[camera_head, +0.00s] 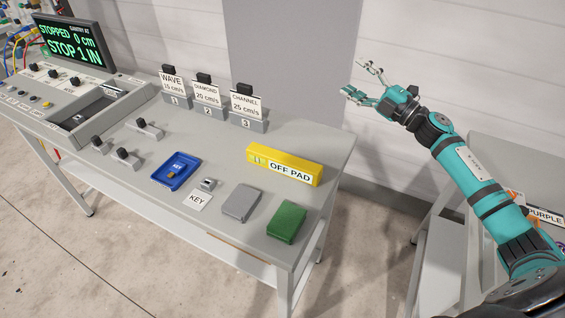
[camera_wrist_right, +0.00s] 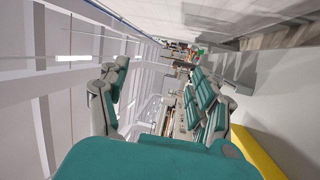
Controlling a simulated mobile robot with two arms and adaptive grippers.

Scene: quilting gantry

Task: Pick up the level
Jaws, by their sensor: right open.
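The level (camera_head: 261,152) looks to be the yellow bar with a greenish vial near its left end, lying on the right part of the grey table. A white label reading OFF PAD covers much of its front side. My right gripper (camera_head: 362,80) is open and empty, in the air beyond the table's back right corner. It is up and to the right of the level and apart from it. In the right wrist view the spread fingers (camera_wrist_right: 160,98) have nothing between them. My left gripper is not in view.
On the table (camera_head: 225,222) are a blue tray (camera_head: 185,181) with a small tag, a key switch (camera_head: 208,183), a grey block (camera_head: 240,204) and a green block (camera_head: 287,222). Three labelled holders (camera_head: 208,108) line the back. A display (camera_head: 70,42) reads STOPPED. Another table is at right.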

